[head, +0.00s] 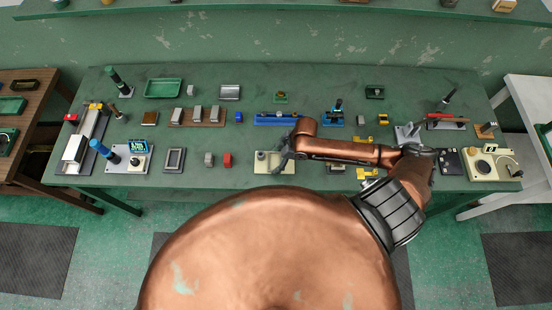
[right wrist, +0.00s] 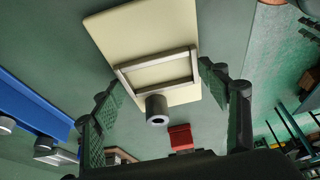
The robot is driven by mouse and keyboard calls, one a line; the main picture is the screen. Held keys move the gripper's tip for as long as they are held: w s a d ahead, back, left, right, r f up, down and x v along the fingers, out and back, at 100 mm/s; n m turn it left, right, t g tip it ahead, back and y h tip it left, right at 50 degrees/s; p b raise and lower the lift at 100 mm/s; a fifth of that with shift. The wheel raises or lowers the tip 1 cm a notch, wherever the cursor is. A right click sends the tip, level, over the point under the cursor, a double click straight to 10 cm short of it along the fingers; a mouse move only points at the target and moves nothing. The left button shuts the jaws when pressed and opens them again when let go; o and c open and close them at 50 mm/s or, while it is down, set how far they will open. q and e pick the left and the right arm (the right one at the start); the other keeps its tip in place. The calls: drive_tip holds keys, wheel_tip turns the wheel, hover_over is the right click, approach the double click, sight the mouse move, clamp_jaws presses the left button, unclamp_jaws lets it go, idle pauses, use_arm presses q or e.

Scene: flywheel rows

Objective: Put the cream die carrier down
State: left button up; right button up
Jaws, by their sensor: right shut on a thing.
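The cream die carrier (head: 262,168) is a flat cream plate with a grey fitting, at the table's front edge near the middle in the head view. In the right wrist view the cream die carrier (right wrist: 125,35) shows a grey rectangular frame (right wrist: 158,68) and a round grey knob. My right gripper (head: 285,155) is at the carrier's right side in the head view. Whether the plate touches the table is hard to tell. My left gripper is not in view.
A red block (head: 227,160) and a grey block (head: 209,160) stand left of the carrier on the green table (head: 320,90). A blue fixture (head: 277,119) lies behind it. Yellow parts (head: 367,173) are to the right, partly behind my arm. Bare table shows between these.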

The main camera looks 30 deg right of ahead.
drive_tip(key=o, duration=1.6)
drive_tip(key=shift+o, duration=0.2)
drive_tip(key=v, duration=1.2)
drive_tip(key=shift+a, duration=0.1)
